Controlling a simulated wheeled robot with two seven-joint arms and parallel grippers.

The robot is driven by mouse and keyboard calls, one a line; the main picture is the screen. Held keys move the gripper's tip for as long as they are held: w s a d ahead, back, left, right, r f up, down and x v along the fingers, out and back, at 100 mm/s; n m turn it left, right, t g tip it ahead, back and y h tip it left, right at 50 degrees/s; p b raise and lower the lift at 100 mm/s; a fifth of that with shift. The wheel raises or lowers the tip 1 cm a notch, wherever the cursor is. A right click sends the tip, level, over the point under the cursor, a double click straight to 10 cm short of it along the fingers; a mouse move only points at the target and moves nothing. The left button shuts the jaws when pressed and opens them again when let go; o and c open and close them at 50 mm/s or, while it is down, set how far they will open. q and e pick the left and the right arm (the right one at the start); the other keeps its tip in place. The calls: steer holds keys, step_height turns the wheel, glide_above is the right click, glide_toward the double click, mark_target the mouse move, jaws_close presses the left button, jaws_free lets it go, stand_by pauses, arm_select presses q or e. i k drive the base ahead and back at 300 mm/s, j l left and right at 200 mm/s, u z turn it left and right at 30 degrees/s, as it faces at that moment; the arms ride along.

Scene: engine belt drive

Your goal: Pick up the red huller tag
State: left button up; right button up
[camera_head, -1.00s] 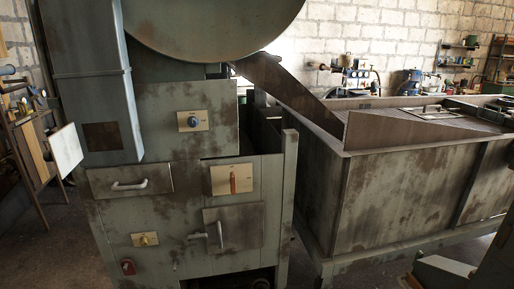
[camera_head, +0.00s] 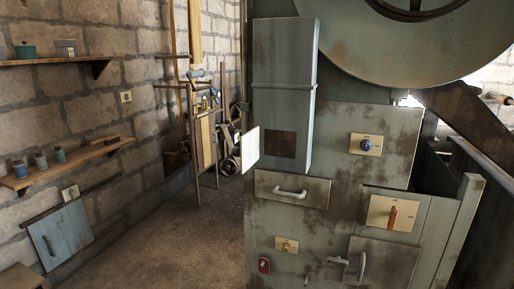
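A small red item (camera_head: 264,265), which looks like the red huller tag, is at the lower left of the front of the grey-green machine (camera_head: 343,222). It is small in the picture, and I cannot tell how it is attached. A red-orange handle (camera_head: 391,217) stands upright on a cream plate (camera_head: 377,211) higher up to the right. Neither of my grippers is in view.
The machine has a drawer (camera_head: 275,193), a blue knob (camera_head: 366,145) and a small door (camera_head: 384,265). Wall shelves (camera_head: 62,165) with jars and a blue wall panel (camera_head: 62,236) are at left. Floor (camera_head: 190,235) between wall and machine is clear.

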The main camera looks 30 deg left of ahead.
mark_target(266, 270)
steer(key=k+j, duration=0.1)
steer(key=j, duration=1.15)
steer(key=k+j, duration=0.15)
steer(key=j, duration=0.45)
steer(key=k+j, duration=0.1)
steer(key=j, duration=0.55)
